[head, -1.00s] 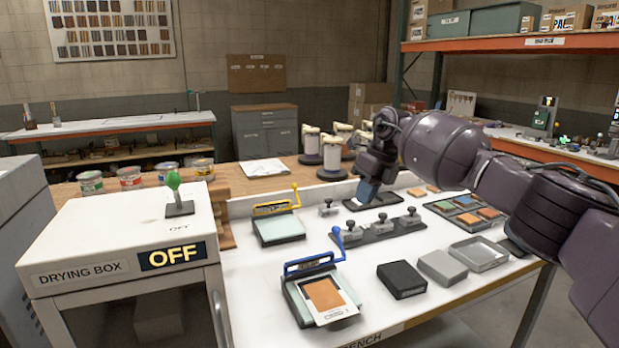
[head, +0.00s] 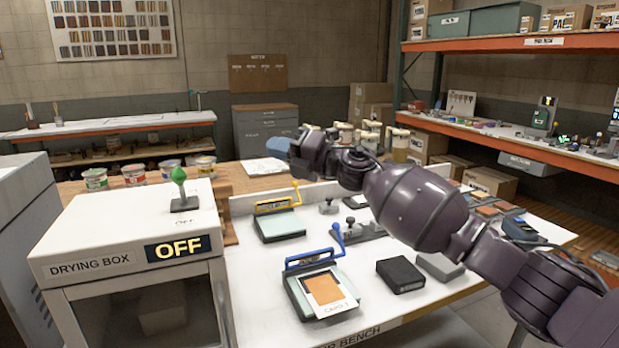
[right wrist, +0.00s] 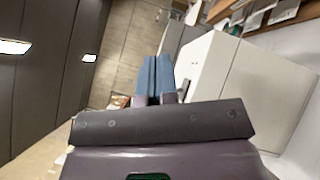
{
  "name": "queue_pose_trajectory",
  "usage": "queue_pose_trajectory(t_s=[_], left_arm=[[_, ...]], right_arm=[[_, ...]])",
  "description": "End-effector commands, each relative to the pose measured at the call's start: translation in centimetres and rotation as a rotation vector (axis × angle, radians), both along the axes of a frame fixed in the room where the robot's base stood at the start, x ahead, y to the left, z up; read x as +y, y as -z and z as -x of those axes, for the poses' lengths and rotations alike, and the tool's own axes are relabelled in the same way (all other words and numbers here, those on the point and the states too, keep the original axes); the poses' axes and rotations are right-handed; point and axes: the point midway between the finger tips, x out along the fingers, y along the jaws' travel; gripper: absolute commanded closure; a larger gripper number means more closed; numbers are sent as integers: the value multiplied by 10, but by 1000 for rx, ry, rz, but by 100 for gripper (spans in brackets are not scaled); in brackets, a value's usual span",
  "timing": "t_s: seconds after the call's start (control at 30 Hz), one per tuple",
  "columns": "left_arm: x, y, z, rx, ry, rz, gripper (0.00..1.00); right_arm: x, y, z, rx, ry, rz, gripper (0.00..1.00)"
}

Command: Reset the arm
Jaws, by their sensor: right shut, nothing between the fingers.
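My right arm (head: 420,205) comes in from the right and reaches across above the white bench (head: 235,300). Its gripper (head: 280,147) is raised above the back of the bench and points left. In the right wrist view the blue fingers (right wrist: 154,78) are together with nothing between them. No object is near the fingertips. My left gripper is not in view.
The drying box (head: 120,225) with its green lever (head: 179,176) reads OFF at left. A blue-handled press (head: 312,290) holds an orange card (head: 324,288). A yellow-handled press (head: 278,226) and a black block (head: 401,274) also stand on the bench. Paint cans (head: 134,175) stand behind.

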Motion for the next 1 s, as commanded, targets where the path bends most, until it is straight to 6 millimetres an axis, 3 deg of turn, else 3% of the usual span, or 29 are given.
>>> queue_pose_trajectory(t_s=[0.27,0.57,0.77,1.0], left_arm=[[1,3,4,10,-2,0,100],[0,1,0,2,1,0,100],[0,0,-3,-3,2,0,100],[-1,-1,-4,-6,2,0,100]], right_arm=[[-41,59,17,389,137,-441,100],[-107,151,42,788,310,-774,100],[-153,220,73,1021,429,-946,100],[-207,301,128,1254,572,-1122,100]])
